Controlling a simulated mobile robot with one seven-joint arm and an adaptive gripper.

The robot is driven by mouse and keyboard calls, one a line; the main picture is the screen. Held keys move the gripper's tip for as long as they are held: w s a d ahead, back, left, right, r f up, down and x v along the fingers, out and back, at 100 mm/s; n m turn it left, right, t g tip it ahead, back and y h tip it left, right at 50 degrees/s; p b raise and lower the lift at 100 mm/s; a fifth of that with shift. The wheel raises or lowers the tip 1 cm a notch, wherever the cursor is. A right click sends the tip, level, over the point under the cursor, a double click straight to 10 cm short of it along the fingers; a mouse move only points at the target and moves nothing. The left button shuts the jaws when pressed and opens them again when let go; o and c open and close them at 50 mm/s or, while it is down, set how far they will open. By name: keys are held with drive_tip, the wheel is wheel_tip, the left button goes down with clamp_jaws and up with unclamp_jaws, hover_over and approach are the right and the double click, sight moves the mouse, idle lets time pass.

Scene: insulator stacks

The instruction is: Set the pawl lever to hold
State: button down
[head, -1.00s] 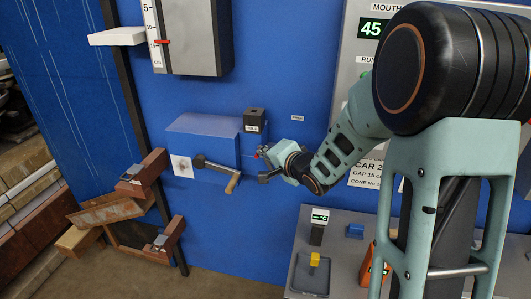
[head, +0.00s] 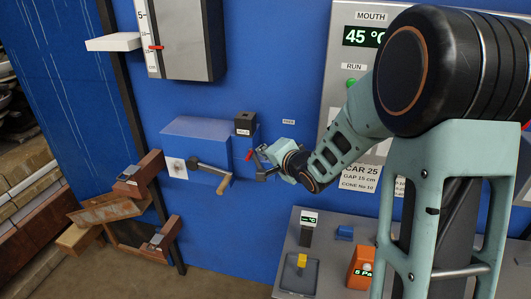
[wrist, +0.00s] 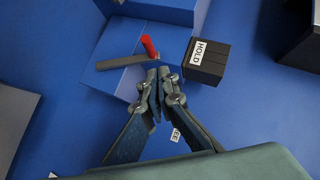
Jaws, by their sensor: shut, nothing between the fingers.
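The pawl lever is a flat grey bar (wrist: 122,62) with a red knob (wrist: 149,46), on the blue housing. The knob shows small in the head view (head: 249,155). A black block labelled HOLD (wrist: 206,62) is right of the knob in the wrist view; it also shows in the head view (head: 245,123). A FREE label (head: 289,121) is on the panel to its right. My gripper (wrist: 160,75) is shut and empty, its tips just below the knob and left of the HOLD block in the wrist view. I cannot tell whether they touch the lever.
A crank with a wooden handle (head: 223,184) is on the housing, left of my gripper (head: 260,161). A grey gauge box (head: 188,40) is above. A grey bench (head: 328,235) with small items, including an orange meter (head: 361,268), is below right.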

drive_tip(key=p+v, duration=0.1)
drive_tip(key=v, duration=0.9)
drive_tip(key=shift+r, duration=0.4)
drive_tip(key=shift+d, duration=0.15)
